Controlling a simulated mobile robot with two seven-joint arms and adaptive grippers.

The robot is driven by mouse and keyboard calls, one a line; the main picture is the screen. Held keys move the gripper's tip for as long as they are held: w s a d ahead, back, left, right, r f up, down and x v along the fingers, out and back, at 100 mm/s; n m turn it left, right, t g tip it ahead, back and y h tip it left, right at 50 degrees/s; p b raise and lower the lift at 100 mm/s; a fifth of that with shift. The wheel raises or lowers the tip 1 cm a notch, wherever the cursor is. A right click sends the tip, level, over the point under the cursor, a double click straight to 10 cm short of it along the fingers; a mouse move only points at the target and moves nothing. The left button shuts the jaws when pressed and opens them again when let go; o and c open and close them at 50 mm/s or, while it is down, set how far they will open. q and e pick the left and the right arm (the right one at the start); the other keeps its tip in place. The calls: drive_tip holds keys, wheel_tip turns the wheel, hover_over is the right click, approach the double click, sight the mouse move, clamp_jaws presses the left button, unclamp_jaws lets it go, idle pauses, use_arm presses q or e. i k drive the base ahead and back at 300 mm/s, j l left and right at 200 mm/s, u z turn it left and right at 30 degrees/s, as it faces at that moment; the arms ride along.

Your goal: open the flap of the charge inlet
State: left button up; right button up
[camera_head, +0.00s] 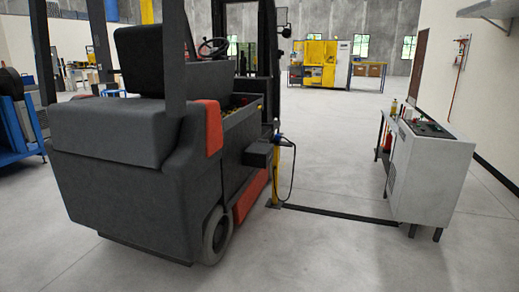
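A grey and orange forklift (120,180) fills the left half of the head view, its rear towards me. A dark box (258,155) juts from its right side, above the orange lower trim; it may be the charge inlet. I cannot make out a flap or whether one is open. A yellow post (276,192) stands close to the box, with a dark connector (280,138) at its top and a black cable (292,175) hanging in a loop. Neither of my grippers is in view.
A black floor strip (340,214) runs from the post to a light grey cabinet (430,170) at the right. Blue equipment (15,125) stands at the far left. A yellow machine (318,62) is at the back.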

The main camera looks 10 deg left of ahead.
sight(255, 148)
drive_tip(key=i+z, duration=0.25)
drive_tip(key=i, duration=1.9)
drive_tip(key=i+u, duration=0.2)
drive_tip(key=i, duration=0.25)
drive_tip(key=i+l+u, duration=0.15)
drive_tip(key=i, duration=0.3)
drive_tip(key=i+l+u, duration=0.2)
drive_tip(key=i, duration=0.25)
